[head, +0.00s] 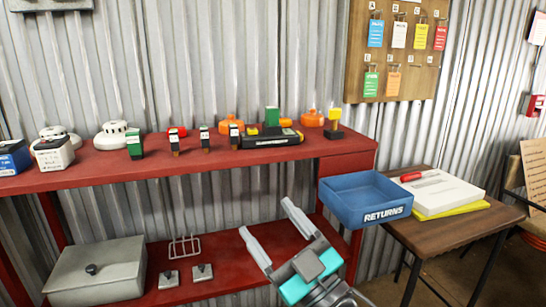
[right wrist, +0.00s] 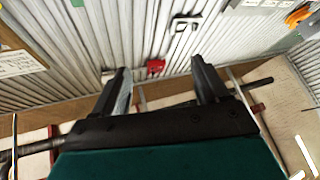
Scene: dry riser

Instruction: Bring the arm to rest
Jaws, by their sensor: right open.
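My right gripper (head: 270,222) is in the lower middle of the head view, in front of the red shelf unit. Its two pale fingers are spread apart with nothing between them. In the right wrist view the same gripper (right wrist: 155,85) shows two dark fingers, apart and empty, with the corrugated wall beyond. My left gripper is not in the head view.
A red shelf (head: 240,158) holds detectors and several small items. A grey box (head: 95,275) sits on the lower shelf. A blue RETURNS tray (head: 365,187) stands on a small brown table (head: 440,232) at right. A tag board (head: 395,50) hangs above.

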